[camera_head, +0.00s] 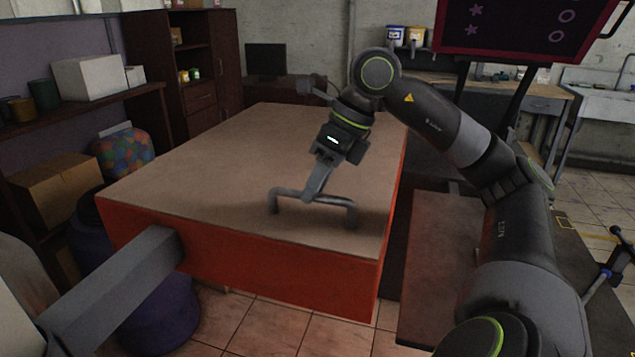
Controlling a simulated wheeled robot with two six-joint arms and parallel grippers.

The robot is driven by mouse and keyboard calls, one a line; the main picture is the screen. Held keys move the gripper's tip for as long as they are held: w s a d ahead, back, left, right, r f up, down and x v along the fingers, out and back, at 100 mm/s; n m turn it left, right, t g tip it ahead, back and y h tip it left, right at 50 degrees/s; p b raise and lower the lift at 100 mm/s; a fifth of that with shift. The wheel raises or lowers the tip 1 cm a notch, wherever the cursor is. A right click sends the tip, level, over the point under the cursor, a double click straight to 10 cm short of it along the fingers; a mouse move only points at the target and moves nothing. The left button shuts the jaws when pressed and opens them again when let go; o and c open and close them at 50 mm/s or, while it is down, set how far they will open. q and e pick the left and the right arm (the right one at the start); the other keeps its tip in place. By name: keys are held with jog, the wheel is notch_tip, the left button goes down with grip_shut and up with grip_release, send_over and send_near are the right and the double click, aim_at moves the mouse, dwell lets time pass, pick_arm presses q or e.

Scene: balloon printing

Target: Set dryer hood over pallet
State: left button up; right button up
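The dryer hood (200,190) is a big, wide red box with a tan top, and it fills the middle of the head view. A grey beam (120,285) joins its front side from the lower left. A grey bar handle (335,200) stands on its top near the front right. My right gripper (313,195) reaches down from above, with its fingers closed on the handle bar. A flat brownish board (440,265), which looks like a pallet, lies lower to the right of the hood. The hood is beside it, not over it. My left gripper is out of view.
A dark screen panel (520,25) on black posts stands at the back right. Shelves with boxes (90,78) line the left. A dark blue-purple drum (160,310) stands under the hood's front left. Open tiled floor shows at the right.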

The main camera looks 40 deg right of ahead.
grip_shut()
dwell(0.3)
